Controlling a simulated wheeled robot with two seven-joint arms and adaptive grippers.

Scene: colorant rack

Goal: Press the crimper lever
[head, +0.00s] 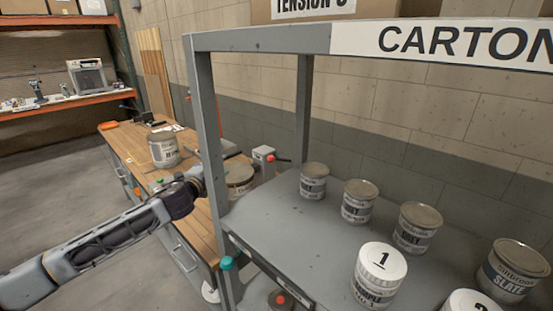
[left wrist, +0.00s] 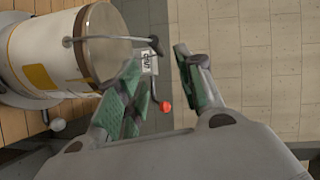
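The crimper (head: 263,154) is a small light grey box with a red-ball lever (head: 271,158), standing on the wooden bench behind the rack post. In the left wrist view, the lettered crimper block (left wrist: 149,62) and its red lever ball (left wrist: 165,106) show between and beyond my fingers. My left gripper (left wrist: 158,82) is open, its two green-padded fingers apart with nothing held. I cannot tell whether a finger touches the lever. In the head view the post hides part of this gripper. My right gripper is not in view.
A large tin (head: 239,178) stands between my left arm and the crimper; it fills the left of the wrist view (left wrist: 40,50). Another tin (head: 164,149) stands farther back on the bench (head: 133,146). The grey rack (head: 262,205) holds several small tins at right.

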